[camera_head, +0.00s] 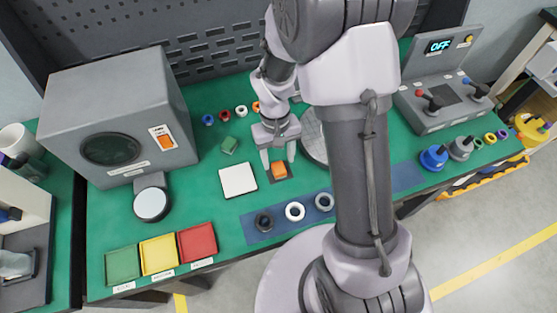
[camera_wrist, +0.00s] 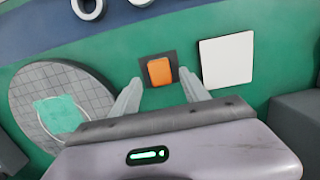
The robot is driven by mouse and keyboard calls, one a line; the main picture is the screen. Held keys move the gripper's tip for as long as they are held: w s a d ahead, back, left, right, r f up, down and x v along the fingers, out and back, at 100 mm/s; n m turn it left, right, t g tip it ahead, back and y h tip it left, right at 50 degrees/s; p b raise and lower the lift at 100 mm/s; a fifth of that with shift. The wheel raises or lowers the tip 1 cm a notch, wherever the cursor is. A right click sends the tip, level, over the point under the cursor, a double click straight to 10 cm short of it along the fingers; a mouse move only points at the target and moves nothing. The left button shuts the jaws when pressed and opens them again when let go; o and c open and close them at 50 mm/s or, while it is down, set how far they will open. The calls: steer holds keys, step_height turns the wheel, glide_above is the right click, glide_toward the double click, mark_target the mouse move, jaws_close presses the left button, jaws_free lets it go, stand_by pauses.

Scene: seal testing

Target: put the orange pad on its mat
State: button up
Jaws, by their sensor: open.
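The orange pad (camera_head: 279,169) is a small block resting on a dark square mat (camera_head: 289,176) near the middle of the green bench. In the wrist view the pad (camera_wrist: 160,71) lies within the outline of the dark mat (camera_wrist: 143,59), whose border shows around it. My gripper (camera_head: 278,160) is open over the pad, with nothing held. In the wrist view the fingertips of my gripper (camera_wrist: 160,80) are spread to either side of the pad, with visible gaps. Their exact height above the bench is hard to tell.
A white square plate (camera_head: 238,180) lies just left of the mat. A round gridded plate (camera_wrist: 60,110) is on the other side. A blue strip (camera_head: 258,232) with rings lies in front. Coloured trays (camera_head: 158,250) are front left.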

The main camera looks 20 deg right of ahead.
step_height(320, 180, up, 10)
steer(key=w+p, duration=0.1)
steer(key=p, duration=0.2)
step_height(320, 180, up, 8)
steer(key=m+t, duration=0.1)
steer(key=t, duration=0.1)
glide_above(277, 163)
steer(key=s+a, duration=0.1)
steer(key=s, duration=0.1)
steer(key=s+a+r+m+t+y, duration=0.2)
steer(key=s+r+t, duration=0.3)
steer(key=s+r, duration=0.6)
steer(key=shift+s+a+r+m, duration=0.3)
steer(key=shift+s+a+m, duration=0.15)
steer(key=shift+s+m, duration=0.25)
step_height(277, 163, down, 2)
steer(key=shift+f+b, duration=0.2)
steer(key=shift+b, duration=1.05)
